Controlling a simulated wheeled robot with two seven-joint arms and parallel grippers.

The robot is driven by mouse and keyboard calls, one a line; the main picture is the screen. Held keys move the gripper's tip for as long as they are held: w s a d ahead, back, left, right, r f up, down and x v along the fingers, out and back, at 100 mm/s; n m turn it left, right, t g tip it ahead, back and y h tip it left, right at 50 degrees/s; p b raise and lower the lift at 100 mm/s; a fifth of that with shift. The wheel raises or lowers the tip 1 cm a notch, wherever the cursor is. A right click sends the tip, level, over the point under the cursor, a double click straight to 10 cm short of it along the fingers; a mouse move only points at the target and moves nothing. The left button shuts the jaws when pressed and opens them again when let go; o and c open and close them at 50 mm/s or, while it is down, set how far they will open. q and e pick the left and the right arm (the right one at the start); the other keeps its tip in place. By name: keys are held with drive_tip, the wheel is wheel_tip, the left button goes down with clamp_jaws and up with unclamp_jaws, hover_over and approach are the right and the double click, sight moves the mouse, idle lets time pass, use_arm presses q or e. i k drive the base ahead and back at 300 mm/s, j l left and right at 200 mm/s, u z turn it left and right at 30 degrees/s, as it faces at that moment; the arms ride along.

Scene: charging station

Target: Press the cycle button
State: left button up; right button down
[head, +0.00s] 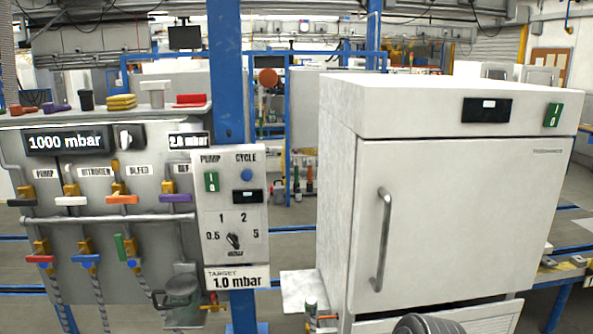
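The cycle button (246,175) is a small round blue button under the word CYCLE. It sits at the upper right of a light grey control panel (210,232) on a blue post. A green pump switch (211,182) is to its left, and a small dark display (247,196) is just below it. A rotary knob (233,241) with several marked settings is lower on the panel, above a label reading 1.0 mbar. Nothing covers the button.
A large white oven-like cabinet (450,200) with a closed door and vertical handle (382,240) stands to the right. A grey valve board (110,270) with several coloured levers is to the left. A dark ridged rounded shape (425,324) shows at the bottom edge.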

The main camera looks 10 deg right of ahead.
sight(246, 175)
drive_tip(key=i+j+z, duration=0.2)
drive_tip(key=i+j, duration=0.3)
drive_tip(key=i+j+z, duration=0.2)
drive_tip(key=i+j, duration=0.25)
drive_tip(key=j, duration=0.15)
